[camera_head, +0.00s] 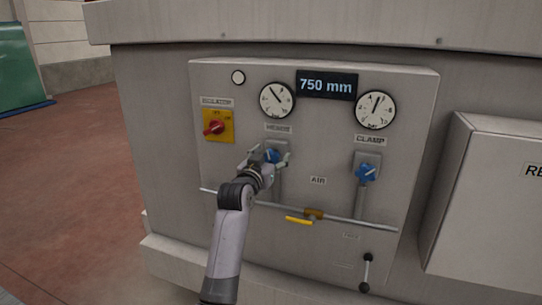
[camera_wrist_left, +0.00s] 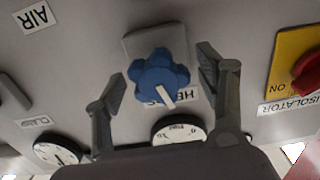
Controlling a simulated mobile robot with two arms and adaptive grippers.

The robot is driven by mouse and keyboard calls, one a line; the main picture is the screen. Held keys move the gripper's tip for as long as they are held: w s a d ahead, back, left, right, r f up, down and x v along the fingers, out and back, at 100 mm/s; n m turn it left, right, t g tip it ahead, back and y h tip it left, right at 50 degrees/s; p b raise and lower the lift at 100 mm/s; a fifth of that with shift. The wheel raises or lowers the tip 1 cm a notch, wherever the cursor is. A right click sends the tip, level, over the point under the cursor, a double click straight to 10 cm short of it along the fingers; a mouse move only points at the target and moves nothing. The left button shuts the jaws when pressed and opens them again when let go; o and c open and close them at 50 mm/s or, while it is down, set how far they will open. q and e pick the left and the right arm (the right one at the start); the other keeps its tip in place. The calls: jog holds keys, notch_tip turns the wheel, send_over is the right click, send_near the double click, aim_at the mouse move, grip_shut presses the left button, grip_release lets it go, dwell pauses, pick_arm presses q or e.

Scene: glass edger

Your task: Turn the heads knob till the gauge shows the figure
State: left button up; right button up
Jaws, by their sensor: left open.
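The blue heads knob (camera_head: 272,156) sits on the grey panel below the HEADS label. It shows large in the left wrist view (camera_wrist_left: 159,76), with a white pointer line on its face. My left gripper (camera_head: 268,162) is open, its fingers on either side of the knob. In the left wrist view the fingers (camera_wrist_left: 160,85) stand apart from the knob, with gaps on both sides. The heads gauge (camera_head: 277,100) is above the knob, its needle pointing to the upper left. A display (camera_head: 326,85) reads "750 mm". My right gripper is not in view.
The clamp gauge (camera_head: 375,110) and the blue clamp knob (camera_head: 366,173) are to the right. A red isolator switch (camera_head: 214,128) on a yellow plate is to the left. A yellow air lever (camera_head: 299,220) and a pipe run below. A grey box (camera_head: 490,200) juts out at right.

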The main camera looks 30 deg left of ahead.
pick_arm(q)
jog(key=c, duration=1.2)
jog(key=shift+r+n+p, duration=0.1)
jog(key=shift+n+p, duration=0.45)
jog(key=shift+n, duration=0.35)
jog(key=n+p, duration=0.1)
jog(key=n, duration=0.2)
jog(key=shift+a+p, duration=0.1)
jog(key=shift+p, duration=0.25)
jog(key=shift+n+p, duration=0.85)
jog(key=shift+n, duration=1.05)
